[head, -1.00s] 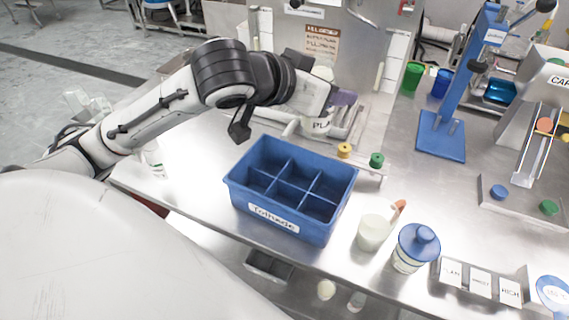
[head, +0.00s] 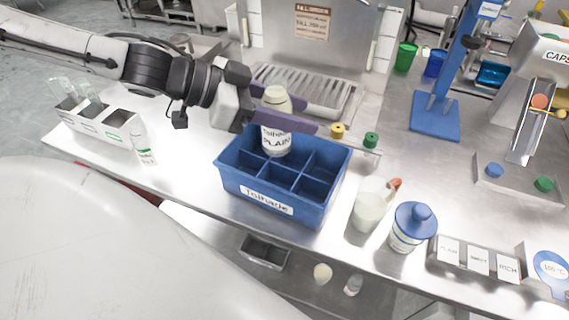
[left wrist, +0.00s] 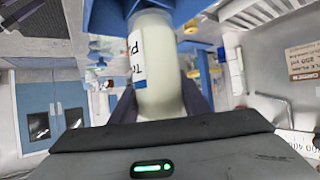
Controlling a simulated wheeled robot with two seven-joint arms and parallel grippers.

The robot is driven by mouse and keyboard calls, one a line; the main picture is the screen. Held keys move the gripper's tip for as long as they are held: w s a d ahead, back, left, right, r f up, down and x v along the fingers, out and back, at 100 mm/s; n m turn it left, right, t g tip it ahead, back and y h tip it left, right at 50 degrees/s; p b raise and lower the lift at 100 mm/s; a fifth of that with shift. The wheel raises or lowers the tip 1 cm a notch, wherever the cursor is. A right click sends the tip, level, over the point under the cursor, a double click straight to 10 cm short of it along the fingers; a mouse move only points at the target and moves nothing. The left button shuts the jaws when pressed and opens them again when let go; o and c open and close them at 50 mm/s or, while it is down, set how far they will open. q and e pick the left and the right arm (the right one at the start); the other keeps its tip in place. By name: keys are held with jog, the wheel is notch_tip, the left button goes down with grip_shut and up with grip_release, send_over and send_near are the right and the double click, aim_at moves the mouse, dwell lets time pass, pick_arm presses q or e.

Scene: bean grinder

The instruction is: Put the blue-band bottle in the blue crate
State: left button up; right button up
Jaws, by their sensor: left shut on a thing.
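In the left wrist view the bottle (left wrist: 157,80) shows a blue band on the label's edge. My left gripper (head: 298,111) is shut around its upper body and holds it about upright. The blue crate (head: 312,211) stands on the bench with several compartments and a white front label. The bottle is over the crate's back middle part; I cannot tell how far its base is below the rim. The left gripper (left wrist: 160,100) also shows in the wrist view. My right gripper is not in view.
A white rack (head: 95,125) with small bottles and a green-banded bottle (head: 143,150) stand left. A beaker (head: 369,208) and blue-lidded jar (head: 411,228) stand right of the crate. Yellow (head: 337,130) and green (head: 371,139) knobs are close behind its right corner.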

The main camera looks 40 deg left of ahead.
aim_at(289, 146)
pick_arm(q)
jog(key=shift+m+g+h, duration=0.4)
jog(key=shift+m, duration=0.2)
jog(key=f, duration=0.2)
jog(key=s+f+b, duration=0.1)
jog(key=f, duration=0.1)
jog(key=d+f+b, duration=0.1)
jog(key=f, duration=0.1)
jog(key=shift+s+f, duration=0.1)
jog(key=shift+s, duration=0.3)
notch_tip(289, 146, down, 4)
jog(key=shift+r+b, duration=0.15)
jog(key=shift+b, duration=0.65)
jog(key=shift+f+b, duration=0.6)
jog(key=shift+f, duration=0.05)
jog(key=o, duration=1.3)
jog(key=shift+r, duration=0.15)
